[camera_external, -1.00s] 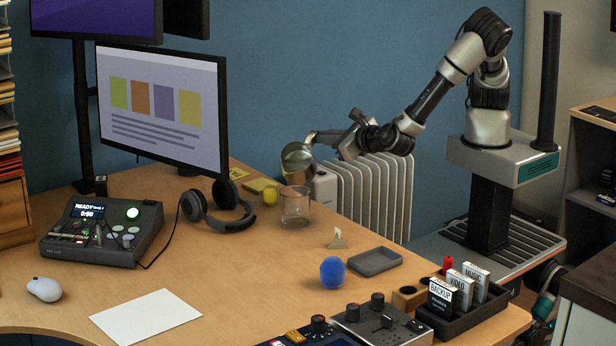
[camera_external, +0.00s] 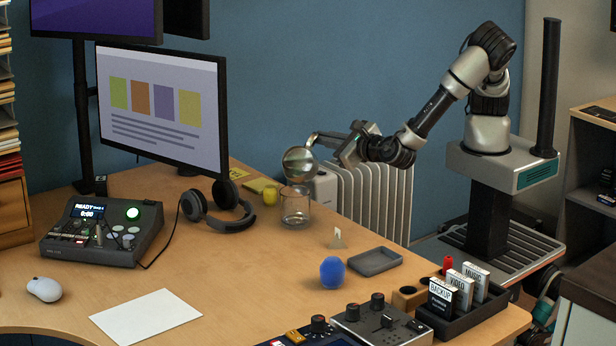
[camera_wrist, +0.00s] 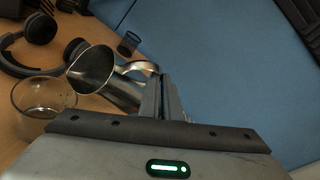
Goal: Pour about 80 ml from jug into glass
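The jug (camera_external: 300,163) is shiny metal. My gripper (camera_external: 335,143) is shut on its handle and holds it above the desk, tipped with its mouth toward the glass. The glass (camera_external: 295,207) is clear and stands upright on the desk, just below the jug. In the wrist view the jug (camera_wrist: 118,88) lies tilted, its dark opening facing left over the glass (camera_wrist: 42,105), and its handle meets my gripper (camera_wrist: 160,88). I cannot make out a stream of liquid or any level in the glass.
Headphones (camera_external: 217,204) lie left of the glass, with a yellow item (camera_external: 262,188) behind. A white radiator (camera_external: 375,195) stands behind the desk.

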